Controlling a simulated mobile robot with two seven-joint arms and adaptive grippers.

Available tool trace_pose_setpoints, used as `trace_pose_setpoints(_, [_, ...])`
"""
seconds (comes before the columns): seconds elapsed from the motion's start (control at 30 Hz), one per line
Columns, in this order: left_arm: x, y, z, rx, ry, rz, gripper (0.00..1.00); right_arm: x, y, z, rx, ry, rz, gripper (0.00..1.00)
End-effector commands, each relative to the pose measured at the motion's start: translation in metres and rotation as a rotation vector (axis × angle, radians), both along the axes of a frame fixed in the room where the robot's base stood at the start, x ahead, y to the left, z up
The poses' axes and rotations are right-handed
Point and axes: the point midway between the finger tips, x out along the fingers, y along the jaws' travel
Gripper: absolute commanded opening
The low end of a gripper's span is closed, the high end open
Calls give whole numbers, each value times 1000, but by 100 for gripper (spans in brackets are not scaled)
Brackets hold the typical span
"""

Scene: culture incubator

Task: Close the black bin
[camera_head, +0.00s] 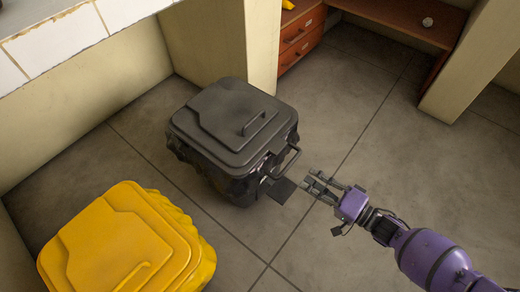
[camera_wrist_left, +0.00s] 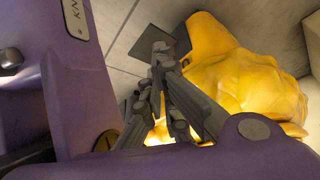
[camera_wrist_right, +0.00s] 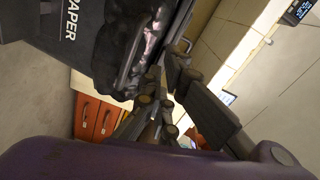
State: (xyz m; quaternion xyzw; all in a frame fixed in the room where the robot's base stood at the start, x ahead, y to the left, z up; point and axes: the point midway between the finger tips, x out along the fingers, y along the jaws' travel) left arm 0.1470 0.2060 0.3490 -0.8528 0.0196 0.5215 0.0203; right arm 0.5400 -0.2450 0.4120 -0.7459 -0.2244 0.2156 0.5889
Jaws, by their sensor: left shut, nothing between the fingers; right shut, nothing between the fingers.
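The black bin (camera_head: 215,125) stands on the floor with its lid down over the top, a small handle on the lid and a pedal low at its front right. Black bag material bulges from under the rim. My right gripper (camera_head: 317,184) is just right of the bin's front side, apart from it and empty. The right wrist view shows the bin's side (camera_wrist_right: 75,45) with the word PAPER, close to the shut right fingers (camera_wrist_right: 172,58). My left gripper (camera_wrist_left: 160,55) is shut and empty in the left wrist view; it does not show in the head view.
A yellow bin (camera_head: 120,245) with its lid down stands at the lower left, and also shows beyond the left fingers (camera_wrist_left: 240,75). A wall pillar (camera_head: 263,45) and brown drawers (camera_head: 300,38) stand behind the black bin. The tiled floor on the right is clear.

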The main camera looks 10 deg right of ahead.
Motion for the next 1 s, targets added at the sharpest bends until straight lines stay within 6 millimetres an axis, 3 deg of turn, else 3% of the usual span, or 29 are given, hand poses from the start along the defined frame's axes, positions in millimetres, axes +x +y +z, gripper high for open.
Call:
trace_pose_setpoints(0.13, [-1,0,1,0,2,0,0,-5,7,14,170,60,27,0])
trace_pose_setpoints(0.37, [-2,0,-3,0,6,0,0,6,17,14,211,85,27,0])
trace_pose_setpoints(0.8, [-7,0,-25,0,25,0,0,77,72,12,210,85,26,0])
trace_pose_setpoints(1.0, [-8,1,-34,1,33,-5,0,98,87,12,208,86,25,0])
